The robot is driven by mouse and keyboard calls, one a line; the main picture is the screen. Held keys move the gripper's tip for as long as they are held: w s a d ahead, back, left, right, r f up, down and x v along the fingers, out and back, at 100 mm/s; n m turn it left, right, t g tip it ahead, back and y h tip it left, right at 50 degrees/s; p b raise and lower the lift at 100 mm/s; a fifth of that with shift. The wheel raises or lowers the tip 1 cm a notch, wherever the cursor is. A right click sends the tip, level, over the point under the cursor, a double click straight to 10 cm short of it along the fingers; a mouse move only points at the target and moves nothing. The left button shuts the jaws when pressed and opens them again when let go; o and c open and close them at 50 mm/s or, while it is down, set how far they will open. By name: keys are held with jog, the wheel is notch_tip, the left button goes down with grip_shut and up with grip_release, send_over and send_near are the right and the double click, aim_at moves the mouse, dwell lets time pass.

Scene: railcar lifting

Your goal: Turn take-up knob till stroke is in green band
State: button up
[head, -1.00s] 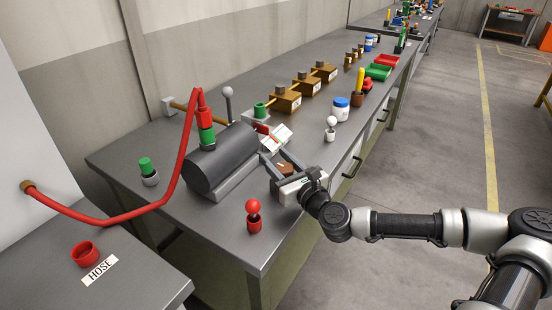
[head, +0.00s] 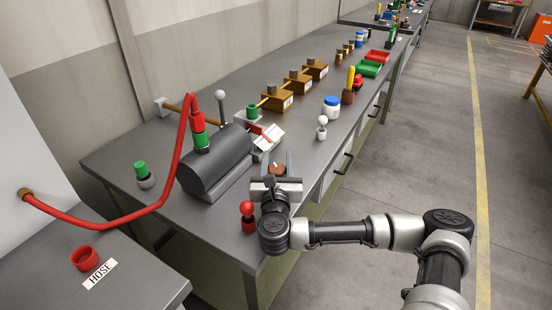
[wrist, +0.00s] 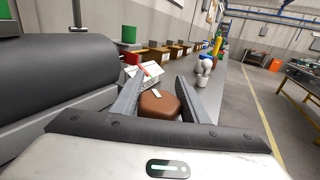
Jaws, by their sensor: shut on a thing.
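In the wrist view the knob (wrist: 160,105) sits between the two grey fingers. My gripper (head: 278,179) is shut on the knob, and its body lies on the near side of it. White scale plates with a red part (head: 268,138) stand behind the knob, and they also show in the wrist view (wrist: 143,76). The pointer reading and any green band are too small to make out.
A red ball-topped knob (head: 247,215) stands close left of my wrist. A white ball-topped knob (head: 322,128) and a blue-lidded jar (head: 331,107) stand behind to the right. A red hose (head: 172,180) arches over the left side. The floor aisle at right is clear.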

dwell(0.4)
jog(key=o, duration=1)
notch_tip(320, 180, up, 10)
jog(key=shift+p, duration=1)
jog(key=shift+o, duration=0.3)
